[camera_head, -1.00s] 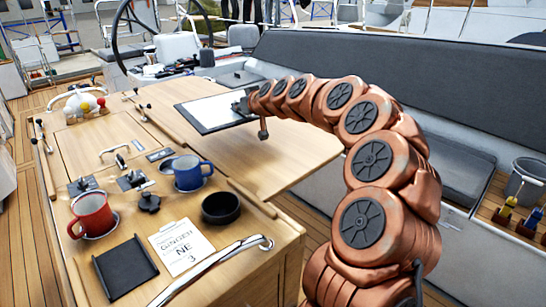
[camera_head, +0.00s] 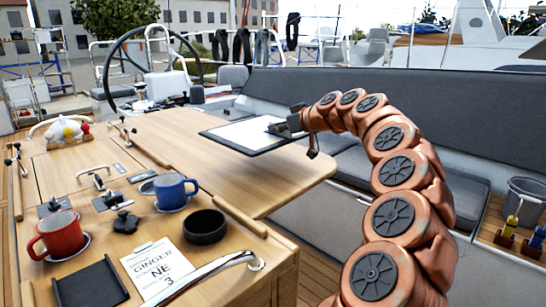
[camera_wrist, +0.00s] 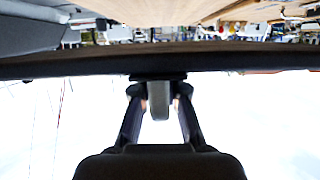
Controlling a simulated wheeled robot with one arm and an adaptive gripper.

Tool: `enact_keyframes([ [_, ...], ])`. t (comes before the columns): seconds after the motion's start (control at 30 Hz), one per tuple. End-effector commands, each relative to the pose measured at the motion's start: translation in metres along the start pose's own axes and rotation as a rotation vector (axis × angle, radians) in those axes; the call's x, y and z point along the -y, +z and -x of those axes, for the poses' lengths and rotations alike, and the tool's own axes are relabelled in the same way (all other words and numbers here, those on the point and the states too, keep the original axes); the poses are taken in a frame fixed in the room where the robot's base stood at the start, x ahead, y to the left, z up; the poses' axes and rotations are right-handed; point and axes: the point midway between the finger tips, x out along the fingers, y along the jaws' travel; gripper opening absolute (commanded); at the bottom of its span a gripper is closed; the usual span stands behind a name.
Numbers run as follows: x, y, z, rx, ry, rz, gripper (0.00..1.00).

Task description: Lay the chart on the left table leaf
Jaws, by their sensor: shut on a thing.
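The chart (camera_head: 243,133), a white sheet on a thin dark-edged board, lies nearly flat in the head view. My gripper (camera_head: 289,123) is shut on its right end. The chart is over the pale wooden table leaf (camera_head: 265,180) on the right side of the table; whether it touches the wood or hangs just above it, I cannot tell. In the wrist view, the chart's dark edge (camera_wrist: 60,66) crosses the picture in front of my gripper's fingers (camera_wrist: 158,92). Its face is hidden there.
A red mug (camera_head: 58,235), a blue mug (camera_head: 175,190), a black round bowl (camera_head: 205,226), a black tray (camera_head: 92,288) and a printed card (camera_head: 157,268) are on the near table top. A grey bench (camera_head: 450,190) runs along the right. The leaf's near part is clear.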

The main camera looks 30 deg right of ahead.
Motion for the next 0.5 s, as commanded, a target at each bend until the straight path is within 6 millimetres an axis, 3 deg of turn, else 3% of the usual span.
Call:
enact_keyframes([
  [0.2, 0.001, 0.029, -0.012, 0.0, -0.001, -0.002, 0.0],
  [0.5, 0.0, 0.053, -0.022, -0.001, 0.0, -0.002, 0.0],
])
